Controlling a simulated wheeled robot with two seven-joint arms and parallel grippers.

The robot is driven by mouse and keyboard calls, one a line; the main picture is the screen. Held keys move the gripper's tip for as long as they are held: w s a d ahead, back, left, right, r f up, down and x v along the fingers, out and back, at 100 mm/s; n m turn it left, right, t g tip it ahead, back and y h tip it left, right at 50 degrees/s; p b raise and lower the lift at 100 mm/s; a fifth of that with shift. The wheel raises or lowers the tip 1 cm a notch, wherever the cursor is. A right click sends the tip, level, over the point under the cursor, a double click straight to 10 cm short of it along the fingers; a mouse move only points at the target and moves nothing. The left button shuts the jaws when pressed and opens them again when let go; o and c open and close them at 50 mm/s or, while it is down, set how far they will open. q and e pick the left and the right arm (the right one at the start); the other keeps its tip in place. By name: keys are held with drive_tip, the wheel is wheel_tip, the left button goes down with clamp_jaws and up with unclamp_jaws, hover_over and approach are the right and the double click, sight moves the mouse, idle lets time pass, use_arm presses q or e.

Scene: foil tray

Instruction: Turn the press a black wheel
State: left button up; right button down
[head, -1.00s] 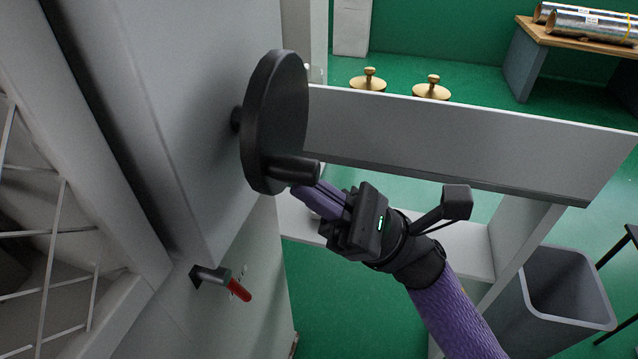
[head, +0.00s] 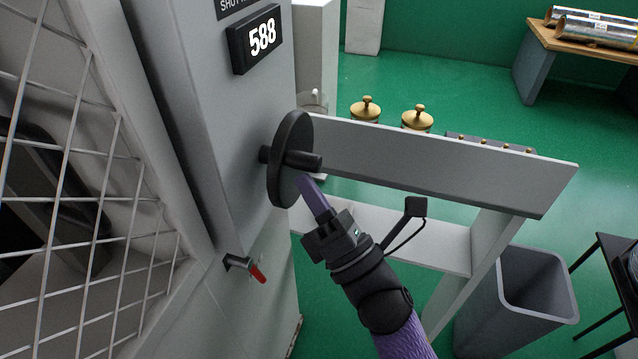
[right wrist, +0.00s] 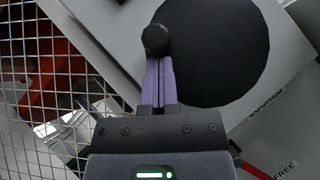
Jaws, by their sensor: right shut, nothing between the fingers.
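The black wheel (head: 292,178) is mounted on the side of the grey press cabinet (head: 215,110), with a stubby black handle (head: 302,160) sticking out from its face. In the right wrist view the wheel (right wrist: 215,55) is a large black disc and the handle's round end (right wrist: 155,40) shows at its left edge. My right gripper (head: 302,181) is shut and empty. Its purple fingertips are just below the handle in the head view; I cannot tell whether they touch it. My left gripper is not in view.
A display (head: 255,40) reading 588 sits above the wheel. A lever with a red grip (head: 257,273) sticks out lower on the cabinet. A wire mesh guard (head: 75,180) is at left.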

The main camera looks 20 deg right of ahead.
sight(318, 160)
drive_tip(key=r+m+h+p, duration=0.1)
drive_tip(key=m+h+p, duration=0.1)
drive_tip(key=p, duration=0.1)
drive_tip(key=r+m+g+h+p, duration=0.1)
drive_tip(key=m+p, duration=0.2)
drive_tip(key=p, duration=0.1)
drive_tip(key=w+r+m+g+h+p, duration=0.1)
drive_tip(key=m+h+p, duration=0.1)
drive_tip(key=p, duration=0.1)
drive_tip(key=shift+d+r+m+h, duration=0.3)
drive_tip(key=shift+w+d+r+m+g+p, duration=0.15)
drive_tip(key=shift+m+g+p, duration=0.25)
drive_tip(key=shift+p, duration=0.5)
drive_tip(key=shift+w+d+h+p, duration=0.1)
drive_tip(key=shift+w+h+p, duration=0.2)
drive_tip(key=shift+p, duration=0.35)
